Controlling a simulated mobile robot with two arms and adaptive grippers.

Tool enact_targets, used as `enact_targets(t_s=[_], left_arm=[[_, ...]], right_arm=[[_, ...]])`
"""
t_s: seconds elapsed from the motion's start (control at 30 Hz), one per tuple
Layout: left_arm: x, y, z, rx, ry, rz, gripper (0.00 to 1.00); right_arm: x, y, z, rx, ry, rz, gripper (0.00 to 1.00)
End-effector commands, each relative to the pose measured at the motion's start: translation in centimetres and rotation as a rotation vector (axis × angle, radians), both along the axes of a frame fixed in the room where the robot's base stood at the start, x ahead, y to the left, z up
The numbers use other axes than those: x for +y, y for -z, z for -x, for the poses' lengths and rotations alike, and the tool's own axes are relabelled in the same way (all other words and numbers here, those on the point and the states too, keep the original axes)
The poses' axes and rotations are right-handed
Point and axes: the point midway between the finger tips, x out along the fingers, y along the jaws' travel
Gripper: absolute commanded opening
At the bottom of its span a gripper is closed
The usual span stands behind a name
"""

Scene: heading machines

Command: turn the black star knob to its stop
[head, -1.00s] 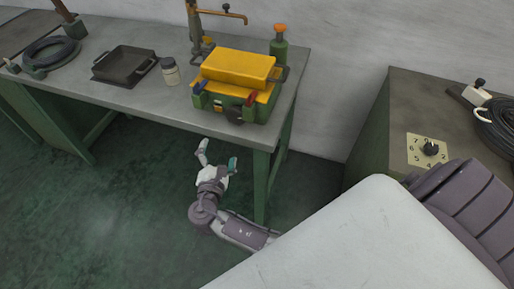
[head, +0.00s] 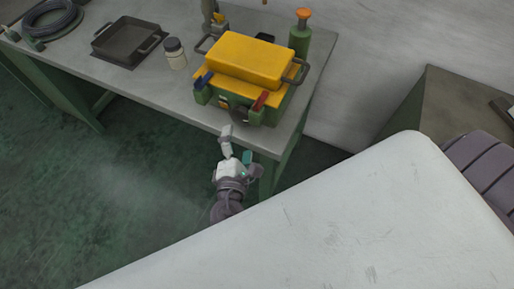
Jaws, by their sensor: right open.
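A dark knob-like part (head: 239,113) sits low on the front of the green and yellow box (head: 252,60), between a blue handle and a red handle. Its star shape is too small to make out. The box stands on the grey bench (head: 192,102) near its right end. My right gripper (head: 237,145) is open and empty, just below and in front of the bench's front edge, with its fingers pointing up toward the dark part. A gap shows between its pale finger and its teal-tipped finger. My left gripper is not in view.
A black tray (head: 128,43), a small jar (head: 176,54) and a coiled black hose (head: 51,18) are on the bench, left of the box. A green bottle (head: 300,36) with an orange top stands behind the box. A second bench (head: 445,100) is at right.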

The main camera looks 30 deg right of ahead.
Motion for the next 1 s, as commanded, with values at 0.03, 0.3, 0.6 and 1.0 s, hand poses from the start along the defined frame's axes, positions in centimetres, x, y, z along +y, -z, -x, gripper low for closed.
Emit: enact_targets(t_s=[0.03, 0.3, 0.6, 1.0], left_arm=[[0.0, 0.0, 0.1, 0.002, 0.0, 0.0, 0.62], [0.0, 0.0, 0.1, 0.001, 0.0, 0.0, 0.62], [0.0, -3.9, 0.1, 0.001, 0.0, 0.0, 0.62], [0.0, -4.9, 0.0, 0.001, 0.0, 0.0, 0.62]], right_arm=[[-0.4, 0.1, -0.7, -0.003, 0.002, 0.005, 0.99], [-2.5, 0.7, -4.2, -0.004, 0.001, 0.006, 0.99], [-3.6, 0.1, -6.4, 0.129, 0.0, 0.103, 0.99], [-1.5, 0.2, -3.5, 0.296, -0.002, 0.231, 0.99]])
